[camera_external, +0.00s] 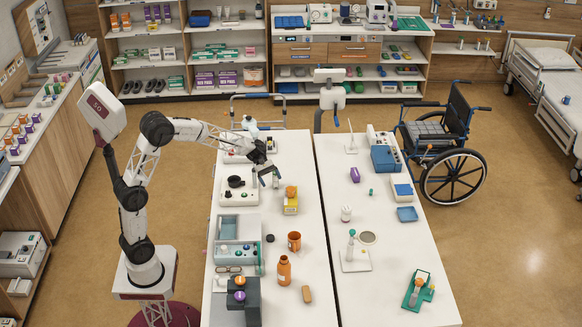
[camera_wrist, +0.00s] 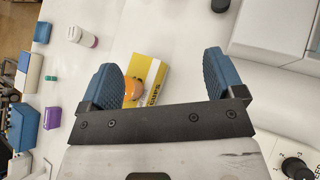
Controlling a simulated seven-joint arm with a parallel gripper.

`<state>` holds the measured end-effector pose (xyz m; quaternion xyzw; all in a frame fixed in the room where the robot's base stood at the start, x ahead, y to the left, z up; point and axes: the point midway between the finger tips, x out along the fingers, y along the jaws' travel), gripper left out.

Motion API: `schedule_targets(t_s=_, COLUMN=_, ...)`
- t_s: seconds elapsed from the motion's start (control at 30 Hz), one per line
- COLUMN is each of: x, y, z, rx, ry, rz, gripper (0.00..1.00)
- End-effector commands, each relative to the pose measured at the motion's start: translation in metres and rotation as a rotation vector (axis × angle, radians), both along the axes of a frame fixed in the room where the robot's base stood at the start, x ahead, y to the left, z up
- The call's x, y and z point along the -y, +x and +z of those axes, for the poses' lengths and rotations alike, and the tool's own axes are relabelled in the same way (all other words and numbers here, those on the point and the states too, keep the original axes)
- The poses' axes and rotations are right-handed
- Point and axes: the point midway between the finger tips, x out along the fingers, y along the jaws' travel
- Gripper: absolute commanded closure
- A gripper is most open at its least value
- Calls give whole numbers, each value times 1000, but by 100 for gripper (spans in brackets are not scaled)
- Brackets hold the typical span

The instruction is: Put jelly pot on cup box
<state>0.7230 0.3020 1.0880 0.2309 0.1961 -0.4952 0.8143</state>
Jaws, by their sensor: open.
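A yellow and white cup box (camera_external: 291,208) lies on the left white table; it also shows in the wrist view (camera_wrist: 152,72). A small orange pot, apparently the jelly pot (camera_external: 291,191), sits on top of the box, and it shows in the wrist view (camera_wrist: 134,89) at the box's near left part. My gripper (camera_external: 268,180) is just left of and above the box. In the wrist view my gripper (camera_wrist: 163,80) has its blue fingers wide apart with nothing clamped. The left finger partly hides the pot.
A white device with a dark round top (camera_external: 238,190) stands left of the box. An orange cup (camera_external: 294,242) and an orange bottle (camera_external: 284,271) stand nearer the camera. A purple item (camera_external: 355,175) is on the right table, across a narrow gap.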

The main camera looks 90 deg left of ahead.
Motion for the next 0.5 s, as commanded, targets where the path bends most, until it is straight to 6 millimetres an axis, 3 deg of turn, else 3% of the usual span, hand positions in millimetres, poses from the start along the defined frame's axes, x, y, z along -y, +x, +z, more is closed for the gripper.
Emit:
schedule_targets(t_s=0.03, x=19, y=-7, z=8, rx=10, ry=36, rz=-40, gripper=12)
schedule_targets(t_s=0.2, x=72, y=-37, z=27, rx=47, ry=164, rz=-180, gripper=12)
schedule_targets(t_s=0.5, x=153, y=-98, z=54, rx=128, ry=382, rz=-433, gripper=12)
